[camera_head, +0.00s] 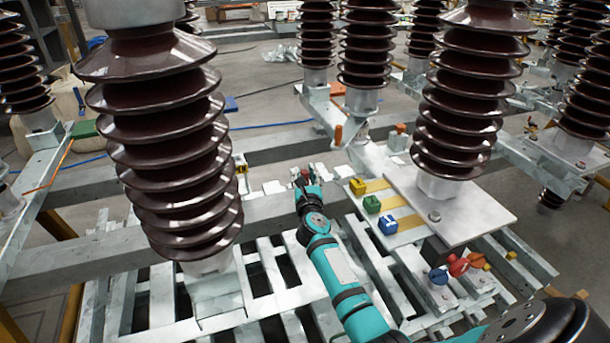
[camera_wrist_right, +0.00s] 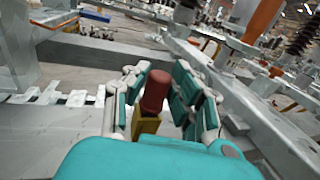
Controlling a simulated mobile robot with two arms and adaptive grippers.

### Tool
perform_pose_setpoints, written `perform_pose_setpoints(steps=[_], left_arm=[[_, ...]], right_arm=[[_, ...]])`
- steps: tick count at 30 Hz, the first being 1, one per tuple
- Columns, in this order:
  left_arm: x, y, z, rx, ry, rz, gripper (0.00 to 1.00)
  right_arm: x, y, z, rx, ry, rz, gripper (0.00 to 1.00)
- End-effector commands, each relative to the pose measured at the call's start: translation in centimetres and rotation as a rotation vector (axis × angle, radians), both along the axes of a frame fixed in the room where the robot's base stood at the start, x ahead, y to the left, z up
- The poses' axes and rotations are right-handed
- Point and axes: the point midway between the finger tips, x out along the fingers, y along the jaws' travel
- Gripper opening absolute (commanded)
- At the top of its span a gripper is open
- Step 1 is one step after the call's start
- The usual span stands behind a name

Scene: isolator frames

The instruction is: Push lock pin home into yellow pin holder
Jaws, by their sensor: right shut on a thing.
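My right gripper (camera_head: 304,178) is at the end of the teal arm, left of the yellow pin holder (camera_head: 358,186). In the right wrist view, the gripper (camera_wrist_right: 156,98) has its fingers shut on a dark red cylinder (camera_wrist_right: 155,92), which I take as the lock pin. A yellow piece (camera_wrist_right: 145,123) shows just below the red cylinder, between the fingers. I cannot tell whether it belongs to the pin or is a separate block. The pin's lower end is hidden. The left gripper is not in view.
A green block (camera_head: 371,204) and a blue block (camera_head: 388,224) stand in line with the yellow one. Large brown ribbed insulators (camera_head: 170,140) and (camera_head: 465,90) rise on either side. Coloured knobs (camera_head: 458,266) sit at the right. Grey slatted beams (camera_head: 265,262) lie below.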

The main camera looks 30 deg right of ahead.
Motion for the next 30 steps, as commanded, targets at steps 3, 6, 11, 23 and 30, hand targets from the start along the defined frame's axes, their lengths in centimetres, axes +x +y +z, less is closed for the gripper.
perform_pose_setpoints(steps=[3,6,11,23,30], left_arm=[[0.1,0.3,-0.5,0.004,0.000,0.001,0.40],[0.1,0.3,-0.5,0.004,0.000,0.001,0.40],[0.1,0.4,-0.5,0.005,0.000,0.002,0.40],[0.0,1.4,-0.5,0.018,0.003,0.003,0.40],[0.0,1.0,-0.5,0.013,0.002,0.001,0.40]], right_arm=[[0.0,0.0,-0.4,0.000,-0.001,0.000,0.00],[0.0,0.0,-0.5,0.000,-0.001,0.000,0.26],[0.0,0.0,-0.4,0.000,-0.001,0.000,0.47],[-0.5,0.3,-0.5,0.001,0.000,0.001,0.51],[-3.6,2.0,-0.6,0.002,0.000,0.001,0.51]])
